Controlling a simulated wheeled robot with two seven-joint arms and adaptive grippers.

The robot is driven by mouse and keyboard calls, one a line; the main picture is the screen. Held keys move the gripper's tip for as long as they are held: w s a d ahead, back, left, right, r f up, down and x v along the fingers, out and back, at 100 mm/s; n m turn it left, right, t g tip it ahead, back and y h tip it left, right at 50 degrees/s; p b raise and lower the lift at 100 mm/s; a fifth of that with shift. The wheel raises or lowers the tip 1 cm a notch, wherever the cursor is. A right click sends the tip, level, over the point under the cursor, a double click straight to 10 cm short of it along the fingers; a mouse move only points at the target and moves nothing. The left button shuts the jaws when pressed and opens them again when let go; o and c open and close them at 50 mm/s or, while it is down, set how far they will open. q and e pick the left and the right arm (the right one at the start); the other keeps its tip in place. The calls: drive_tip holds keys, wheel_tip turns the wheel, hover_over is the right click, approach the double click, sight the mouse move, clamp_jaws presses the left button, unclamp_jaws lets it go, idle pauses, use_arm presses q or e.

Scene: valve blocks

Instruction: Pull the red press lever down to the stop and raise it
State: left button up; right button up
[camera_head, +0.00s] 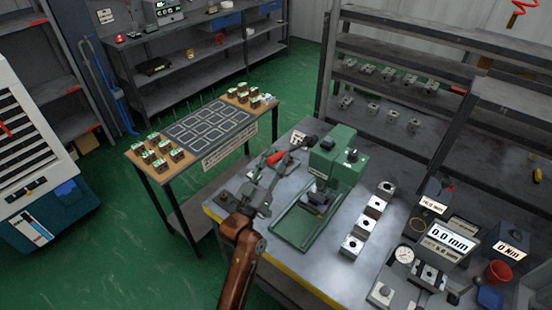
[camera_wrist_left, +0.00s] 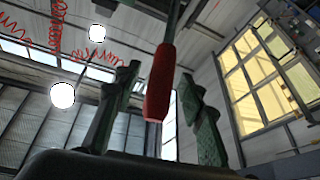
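The green press (camera_head: 337,160) stands on the grey bench, with a dark block (camera_head: 317,200) on its base. Its lever ends in a red grip (camera_head: 275,157), left of the press head. My left gripper (camera_head: 272,168) is at the red grip, reaching up from below left. In the left wrist view, the red grip (camera_wrist_left: 160,85) hangs between the two fingers of my left gripper (camera_wrist_left: 159,100). The fingers are open, with visible gaps on both sides of the grip. My right gripper is in neither view.
A row of metal valve blocks (camera_head: 364,225) stands right of the press. Gauges and displays (camera_head: 447,240) crowd the bench's right end. A side table (camera_head: 190,152) with a slotted mat and green-topped blocks stands at the left. Shelving (camera_head: 400,75) rises behind the bench.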

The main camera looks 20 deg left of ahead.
use_arm(q)
clamp_jaws()
idle(0.3)
idle(0.3)
